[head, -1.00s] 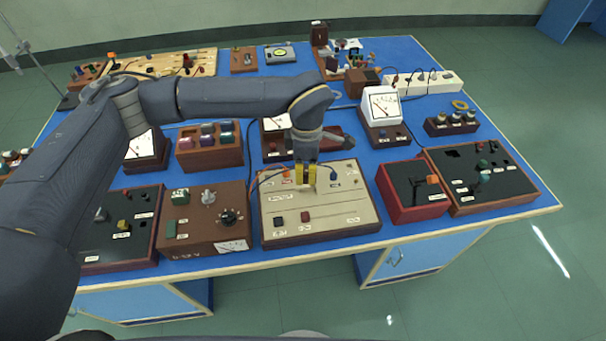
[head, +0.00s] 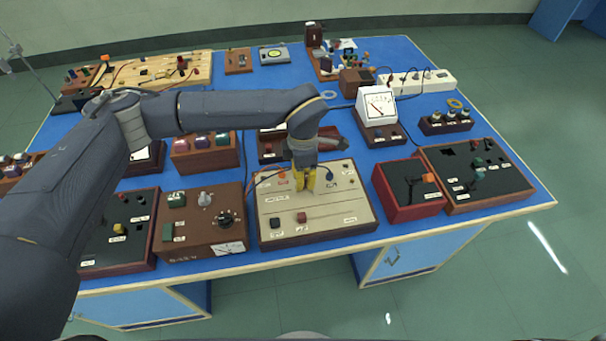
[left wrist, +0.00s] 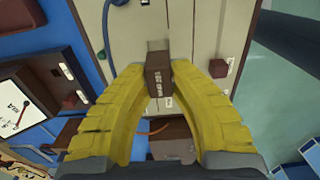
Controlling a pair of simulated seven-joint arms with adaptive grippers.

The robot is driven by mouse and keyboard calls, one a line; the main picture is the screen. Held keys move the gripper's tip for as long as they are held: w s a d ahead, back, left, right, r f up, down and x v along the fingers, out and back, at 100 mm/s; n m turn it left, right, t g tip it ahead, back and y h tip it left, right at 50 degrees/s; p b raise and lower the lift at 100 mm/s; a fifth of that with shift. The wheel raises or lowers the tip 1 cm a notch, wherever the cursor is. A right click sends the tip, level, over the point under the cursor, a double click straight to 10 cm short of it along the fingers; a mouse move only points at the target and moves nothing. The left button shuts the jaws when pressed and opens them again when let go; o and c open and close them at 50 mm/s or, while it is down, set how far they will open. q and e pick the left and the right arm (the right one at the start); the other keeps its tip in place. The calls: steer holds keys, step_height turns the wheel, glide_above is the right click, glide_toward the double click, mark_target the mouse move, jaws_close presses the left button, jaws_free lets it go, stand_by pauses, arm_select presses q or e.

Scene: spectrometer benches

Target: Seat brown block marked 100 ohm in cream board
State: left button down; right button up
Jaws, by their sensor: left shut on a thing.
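The cream board (head: 345,207) lies near the front edge of the blue table in the head view, in a brown wooden frame. My left gripper (head: 306,184) is over the board's upper middle, pointing down. In the left wrist view its yellow fingers (left wrist: 158,80) are shut on the brown block (left wrist: 157,77), which bears white lettering too blurred to read surely. The board also shows behind the block in that view (left wrist: 205,25). The block is hidden by the fingers in the head view. I cannot tell whether its lower end touches the board. My right gripper is not in view.
A dark block (head: 275,223) and a dark red block (head: 301,217) stand on the board's front part. A brown meter box (head: 185,240) stands left of the board, a red-sided box (head: 412,208) right. A blue lead (head: 329,175) and orange lead sit at the board's back.

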mark_target(303, 196)
arm_select(q)
steer(key=shift+f, duration=2)
steer(key=shift+f, duration=0.15)
steer(key=c, duration=1.2)
jaws_free()
step_height(303, 196, up, 12)
